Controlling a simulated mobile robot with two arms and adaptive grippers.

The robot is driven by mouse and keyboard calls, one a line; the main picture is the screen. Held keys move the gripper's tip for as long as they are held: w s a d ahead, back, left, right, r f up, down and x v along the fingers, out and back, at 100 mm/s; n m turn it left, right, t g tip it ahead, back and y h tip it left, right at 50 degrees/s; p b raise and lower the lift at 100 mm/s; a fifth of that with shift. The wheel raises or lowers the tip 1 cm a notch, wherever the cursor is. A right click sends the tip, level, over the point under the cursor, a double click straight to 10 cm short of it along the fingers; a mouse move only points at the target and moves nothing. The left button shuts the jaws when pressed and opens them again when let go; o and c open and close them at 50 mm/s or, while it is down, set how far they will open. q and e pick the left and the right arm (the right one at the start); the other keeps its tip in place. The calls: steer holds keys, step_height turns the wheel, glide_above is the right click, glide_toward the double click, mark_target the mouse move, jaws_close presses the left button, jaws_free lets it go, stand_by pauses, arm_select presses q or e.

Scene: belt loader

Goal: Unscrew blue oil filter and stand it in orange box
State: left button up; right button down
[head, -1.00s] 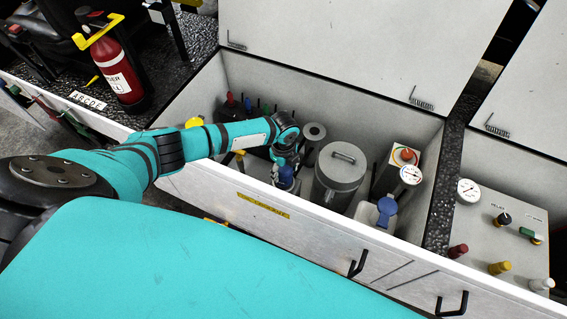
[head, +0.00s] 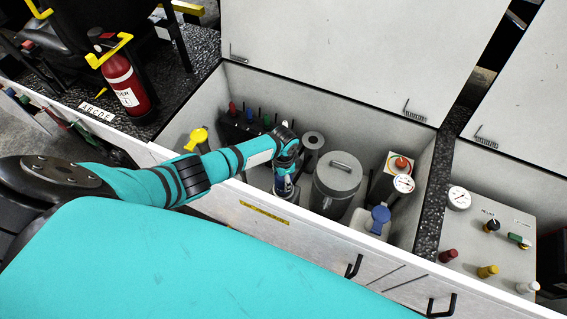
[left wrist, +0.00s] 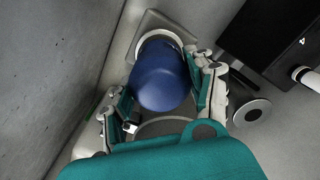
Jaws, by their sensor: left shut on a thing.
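The blue oil filter (left wrist: 160,78) sits between the fingers of my left gripper (left wrist: 163,92) in the left wrist view. The gripper is shut on its sides. The filter's far end meets a pale ring (left wrist: 160,38) on a grey square mount; I cannot tell whether it is still threaded on. In the head view my left gripper (head: 287,166) reaches down into the open white compartment, and only a small dark blue part of the filter (head: 284,187) shows below it. I see no orange box. My right gripper is not in view.
A grey canister with a handle (head: 338,177) stands just right of the gripper. A blue-capped container (head: 380,214) and a gauge (head: 403,184) are farther right. A yellow cap (head: 198,137) is at left. The compartment's front wall (head: 262,212) runs below my arm.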

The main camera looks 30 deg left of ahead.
arm_select(q)
steer(key=n+p, duration=0.1)
steer(key=n, duration=0.3)
steer(key=shift+d+r, duration=0.1)
steer(key=shift+r, duration=0.05)
steer(key=n, duration=0.4)
steer(key=shift+p, duration=0.4)
steer(key=o, duration=1.5)
